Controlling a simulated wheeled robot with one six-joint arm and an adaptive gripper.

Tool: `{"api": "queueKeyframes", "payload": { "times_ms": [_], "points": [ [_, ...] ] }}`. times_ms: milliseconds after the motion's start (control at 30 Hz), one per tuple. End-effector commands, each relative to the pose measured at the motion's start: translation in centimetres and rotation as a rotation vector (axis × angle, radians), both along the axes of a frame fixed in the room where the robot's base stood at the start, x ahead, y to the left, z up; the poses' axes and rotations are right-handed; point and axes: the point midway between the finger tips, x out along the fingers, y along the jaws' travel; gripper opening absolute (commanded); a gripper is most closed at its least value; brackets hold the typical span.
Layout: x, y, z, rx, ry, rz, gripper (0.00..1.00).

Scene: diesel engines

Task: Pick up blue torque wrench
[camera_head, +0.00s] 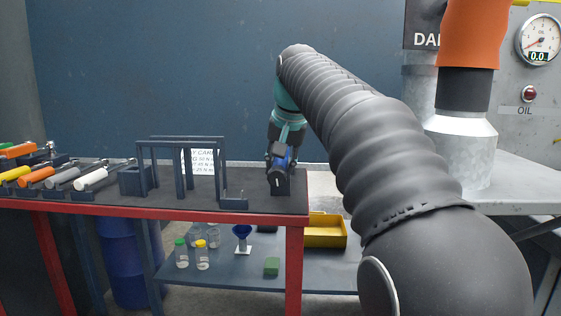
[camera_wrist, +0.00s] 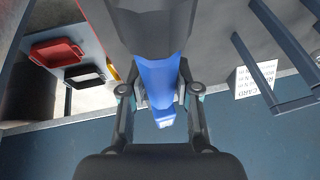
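The blue torque wrench (camera_wrist: 158,78) shows in the wrist view as a blue handle between the two fingers of my gripper (camera_wrist: 161,92). The finger pads appear to press on both sides of it. In the head view, my gripper (camera_head: 279,160) is over the right end of the bench, around the blue wrench part (camera_head: 281,158). A dark block-like shape (camera_wrist: 150,25) adjoins the blue handle in the wrist view; I cannot tell whether it is a holder or part of the wrench. The rest of the wrench is hidden.
A dark bench top (camera_head: 130,200) with a red frame lies below. A dark rack (camera_head: 180,165) and a white sign (camera_head: 203,162) stand left of my gripper. Several wrenches (camera_head: 60,175) with coloured handles lie at far left. A yellow bin (camera_head: 325,231) sits on the lower shelf.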

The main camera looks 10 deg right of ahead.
Motion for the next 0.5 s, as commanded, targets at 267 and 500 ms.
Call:
{"api": "queueKeyframes", "payload": {
  "times_ms": [267,500],
  "points": [
    [0.0,-0.2,0.0,-0.002,0.0,-0.003,0.0],
    [0.0,-0.2,1.8,-0.002,-0.001,-0.003,0.0]
  ]
}}
